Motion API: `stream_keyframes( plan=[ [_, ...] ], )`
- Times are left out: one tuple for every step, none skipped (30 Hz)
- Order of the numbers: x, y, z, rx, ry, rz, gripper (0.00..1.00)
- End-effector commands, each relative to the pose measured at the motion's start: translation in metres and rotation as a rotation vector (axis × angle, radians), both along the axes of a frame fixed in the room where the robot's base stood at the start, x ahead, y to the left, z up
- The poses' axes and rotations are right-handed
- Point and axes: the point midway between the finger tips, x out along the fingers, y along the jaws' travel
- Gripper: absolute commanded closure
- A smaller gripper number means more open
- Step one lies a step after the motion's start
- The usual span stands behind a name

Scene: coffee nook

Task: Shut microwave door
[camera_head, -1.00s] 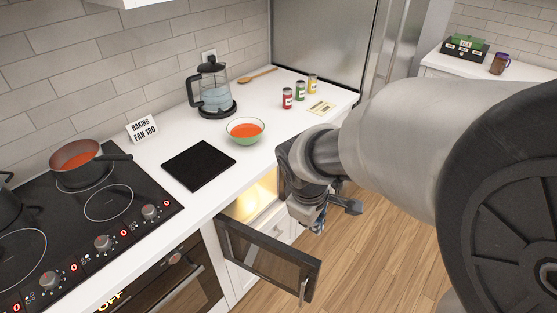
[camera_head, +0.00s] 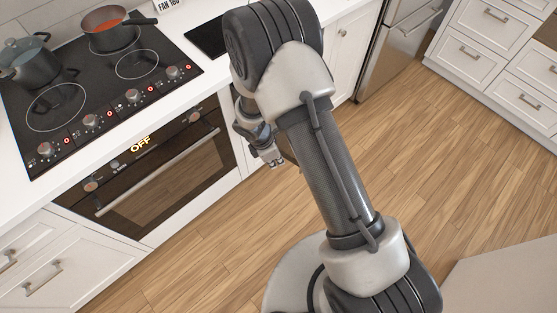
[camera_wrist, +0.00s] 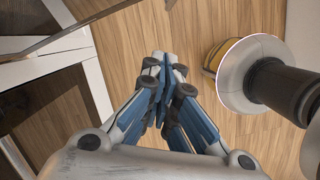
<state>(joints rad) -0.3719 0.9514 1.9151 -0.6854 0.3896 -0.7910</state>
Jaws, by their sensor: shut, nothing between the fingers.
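My gripper (camera_head: 274,161) is low in front of the cabinets, to the right of the oven, in the head view. In the wrist view its fingers (camera_wrist: 165,66) are together with nothing between them, above the wood floor. In the head view my arm hides most of the microwave and its door. A small dark edge beside the gripper may be part of the door. In the wrist view a thin dark panel edge (camera_wrist: 60,38) crosses the upper left, apart from the fingers; it looks like the door. How far it stands open I cannot tell.
The oven (camera_head: 160,165) with its bar handle is left of my gripper. The cooktop (camera_head: 95,95) above holds a grey pot (camera_head: 30,62) and a red pan (camera_head: 108,30). Drawers (camera_head: 490,50) and a steel fridge (camera_head: 395,45) stand at the back right. The wood floor (camera_head: 440,150) is clear.

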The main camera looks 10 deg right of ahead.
Motion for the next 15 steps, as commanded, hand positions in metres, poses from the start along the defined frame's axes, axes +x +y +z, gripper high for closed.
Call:
stream_keyframes(
  plan=[
    [0.000, -0.003, -0.016, -0.002, 0.002, -0.002, 1.00],
    [0.000, -0.005, -0.023, -0.001, 0.003, -0.003, 1.00],
    [0.000, -0.007, -0.032, -0.001, 0.003, -0.001, 1.00],
    [0.001, -0.008, -0.038, -0.001, 0.003, -0.002, 1.00],
    [0.001, -0.010, -0.045, -0.001, 0.002, -0.003, 1.00],
    [0.002, -0.012, -0.053, -0.001, 0.002, -0.003, 1.00],
    [0.003, -0.014, -0.059, 0.000, 0.001, -0.003, 1.00],
    [0.003, -0.015, -0.065, 0.000, 0.001, -0.003, 1.00],
    [0.003, -0.017, -0.073, -0.001, 0.002, -0.004, 1.00],
    [0.003, -0.018, -0.078, 0.001, 0.001, -0.003, 1.00],
    [0.006, -0.025, -0.073, 0.000, -0.002, -0.007, 1.00],
    [0.008, -0.032, -0.072, 0.001, -0.003, -0.008, 1.00],
    [0.009, -0.036, -0.071, 0.001, -0.003, -0.007, 1.00],
    [0.010, -0.040, -0.071, 0.001, -0.003, -0.007, 1.00],
    [0.011, -0.044, -0.070, 0.001, -0.003, -0.007, 1.00]
  ],
)
